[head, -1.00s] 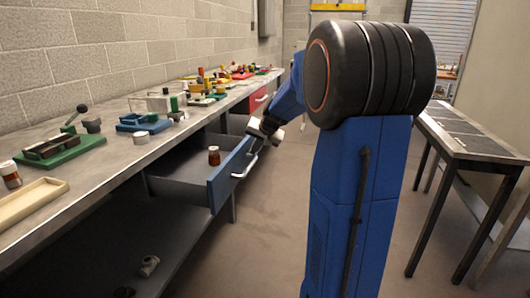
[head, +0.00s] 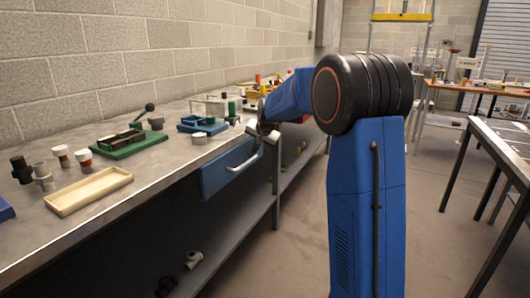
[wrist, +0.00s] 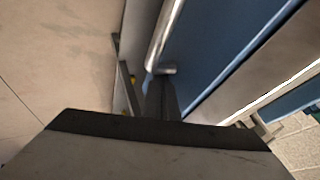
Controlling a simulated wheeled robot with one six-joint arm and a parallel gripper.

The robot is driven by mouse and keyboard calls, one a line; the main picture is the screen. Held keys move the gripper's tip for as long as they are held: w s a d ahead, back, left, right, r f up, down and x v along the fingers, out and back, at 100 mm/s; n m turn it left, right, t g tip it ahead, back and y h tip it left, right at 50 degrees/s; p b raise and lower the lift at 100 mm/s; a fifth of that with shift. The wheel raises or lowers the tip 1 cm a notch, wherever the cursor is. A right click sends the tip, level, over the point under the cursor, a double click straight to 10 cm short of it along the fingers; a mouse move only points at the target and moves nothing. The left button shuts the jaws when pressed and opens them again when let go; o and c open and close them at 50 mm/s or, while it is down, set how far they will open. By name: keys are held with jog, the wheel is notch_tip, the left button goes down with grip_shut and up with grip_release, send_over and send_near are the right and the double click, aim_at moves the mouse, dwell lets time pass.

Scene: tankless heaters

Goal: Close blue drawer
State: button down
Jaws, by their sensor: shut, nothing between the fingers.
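The blue drawer (head: 216,177) is under the workbench top in the head view. Its front sits close to the bench edge and its inside is out of sight; I cannot tell whether a small gap is left. Its bar handle (head: 244,164) runs across the front. My gripper (head: 259,137) is at the far end of the drawer front, partly hidden by my arm. In the wrist view, my gripper (wrist: 161,92) is shut and empty, beside the end of the handle (wrist: 165,38) and the blue drawer front (wrist: 213,42). Contact is unclear.
The workbench (head: 150,180) carries a cream tray (head: 88,190), a green fixture (head: 125,146) and a blue fixture (head: 202,125). A dark table (head: 505,150) stands at right, with open floor between.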

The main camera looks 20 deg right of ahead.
jog(key=shift+w+a+r, duration=0.1)
jog(key=shift+w+a, duration=0.15)
jog(key=shift+w, duration=0.1)
jog(key=shift+r, duration=0.1)
jog(key=v, duration=1.7)
jog(key=shift+s, duration=0.4)
jog(key=s+a+f+n+g, duration=0.1)
jog(key=s+a+f+n, duration=0.2)
jog(key=s, duration=1.2)
jog(key=s+a+f+n, duration=0.3)
jog(key=s+f, duration=0.6)
jog(key=s, duration=0.6)
jog(key=s+a+f+n+g, duration=0.1)
jog(key=s+a+f+n, duration=0.2)
jog(key=s, duration=1.2)
notch_tip(320, 180, down, 3)
jog(key=shift+s+a+r+g, duration=0.1)
jog(key=shift+s+a+g, duration=0.2)
jog(key=shift+s+a, duration=0.1)
